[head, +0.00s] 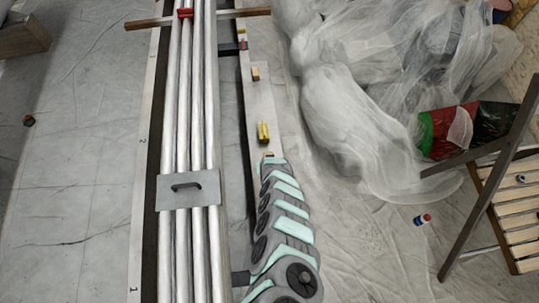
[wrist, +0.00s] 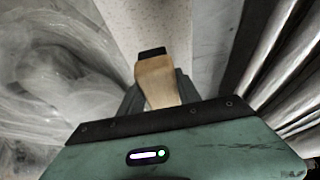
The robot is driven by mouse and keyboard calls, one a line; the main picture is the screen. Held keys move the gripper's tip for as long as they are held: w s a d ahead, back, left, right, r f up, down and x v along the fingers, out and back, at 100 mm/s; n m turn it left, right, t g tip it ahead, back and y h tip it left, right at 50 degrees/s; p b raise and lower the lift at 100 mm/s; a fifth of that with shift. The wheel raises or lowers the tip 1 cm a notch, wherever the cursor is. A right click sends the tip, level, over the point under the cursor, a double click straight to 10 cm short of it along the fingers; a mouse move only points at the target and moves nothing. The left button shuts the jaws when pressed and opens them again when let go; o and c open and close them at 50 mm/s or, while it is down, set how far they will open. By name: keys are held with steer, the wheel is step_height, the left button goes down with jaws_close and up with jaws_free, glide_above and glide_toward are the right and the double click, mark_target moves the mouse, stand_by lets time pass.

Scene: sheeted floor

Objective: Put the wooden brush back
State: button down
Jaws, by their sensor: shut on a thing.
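The wooden brush (wrist: 155,82) is a pale wooden piece with a dark end, in the middle of the wrist view. My gripper (wrist: 160,97) is shut on it, with dark fingers on both sides of the wood. In the head view my gripper (head: 272,161) is at the far end of my arm, above the pale narrow board (head: 262,102). Only a small brownish bit of the brush (head: 267,154) shows there. I cannot tell whether the brush touches the board.
A yellow item (head: 263,132) and a small wooden block (head: 255,74) sit on the board ahead. Long metal pipes (head: 183,110) with a grey handled plate (head: 188,189) run along the left. Crumpled plastic sheeting (head: 345,120) and a wooden slatted chair (head: 505,200) are on the right.

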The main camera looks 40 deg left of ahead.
step_height(320, 180, down, 10)
steer(key=b, duration=0.7)
steer(key=shift+s+b, duration=0.1)
steer(key=shift+b, duration=0.2)
steer(key=shift+r, duration=0.15)
steer(key=shift+s+d+f+b, duration=0.1)
steer(key=shift+d+f+b, duration=0.1)
steer(key=shift+f+b, duration=0.25)
steer(key=c, duration=1)
jaws_free()
steer(key=shift+s+d+f, duration=0.2)
steer(key=shift+d+f, duration=0.05)
steer(key=shift+f, duration=0.15)
steer(key=shift+o, duration=0.7)
steer(key=shift+r, duration=0.1)
steer(key=shift+w+a+r+p, duration=0.1)
steer(key=shift+a+r+p, duration=0.1)
steer(key=shift+r+p, duration=0.35)
steer(key=shift+w+a+r+p, duration=0.1)
steer(key=shift+a+r+p, duration=0.05)
steer(key=shift+r+p, duration=0.3)
steer(key=p+v, duration=1)
steer(key=p, duration=0.1)
steer(key=shift+w+a+p, duration=0.15)
steer(key=shift+p, duration=0.25)
steer(key=shift+p+v, duration=0.85)
steer(key=shift+p, duration=0.1)
